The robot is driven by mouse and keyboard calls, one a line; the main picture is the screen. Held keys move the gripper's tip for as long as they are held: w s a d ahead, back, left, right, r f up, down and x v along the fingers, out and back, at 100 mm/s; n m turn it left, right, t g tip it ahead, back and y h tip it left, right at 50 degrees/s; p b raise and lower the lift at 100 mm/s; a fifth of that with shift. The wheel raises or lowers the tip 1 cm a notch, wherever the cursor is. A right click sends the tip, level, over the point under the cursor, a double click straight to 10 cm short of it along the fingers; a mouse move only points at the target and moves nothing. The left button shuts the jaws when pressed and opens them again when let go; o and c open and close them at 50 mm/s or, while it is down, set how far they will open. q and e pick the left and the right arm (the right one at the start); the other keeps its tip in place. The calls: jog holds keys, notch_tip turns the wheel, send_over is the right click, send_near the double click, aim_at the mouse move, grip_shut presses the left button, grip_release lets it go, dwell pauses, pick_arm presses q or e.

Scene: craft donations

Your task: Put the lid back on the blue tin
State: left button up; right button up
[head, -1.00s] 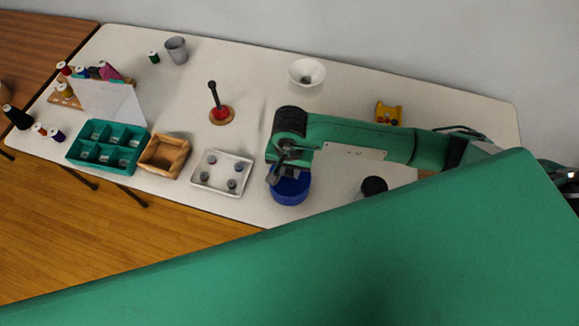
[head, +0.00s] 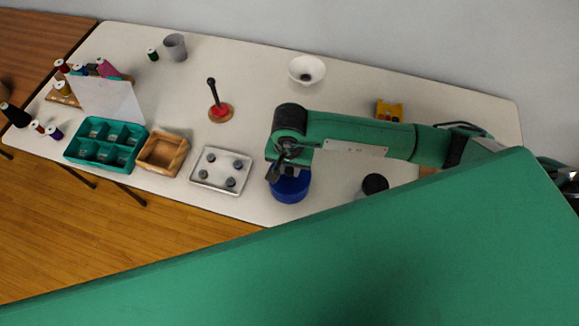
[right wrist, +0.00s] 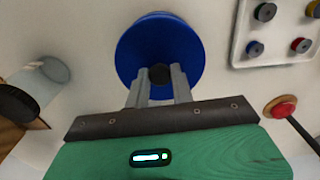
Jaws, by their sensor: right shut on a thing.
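My right gripper (right wrist: 158,85) is shut on the dark knob (right wrist: 160,73) of the blue lid (right wrist: 158,40). In the right wrist view the lid is a round blue disc, seen from above. In the head view my right gripper (head: 284,167) is directly over the blue tin (head: 291,190), which stands upright near the table's front edge. The gripper hides much of the tin's top. I cannot tell whether the lid rests fully on the rim or is slightly above it. My left gripper is not in view.
A metal tray (head: 208,181) with several small dark pieces lies left of the tin. A dark-lidded jar (head: 374,184) stands right of it. A white bowl (head: 307,70) stands behind.

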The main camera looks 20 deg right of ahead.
jog(key=shift+b, duration=0.4)
dwell(0.9)
jog(key=shift+f+b, duration=0.2)
jog(key=shift+b, duration=0.75)
dwell(0.9)
dwell(0.4)
jog(key=o, duration=1.5)
jog(key=shift+r, duration=0.15)
jog(key=shift+r+p, duration=1.25)
jog(key=shift+r, duration=2.15)
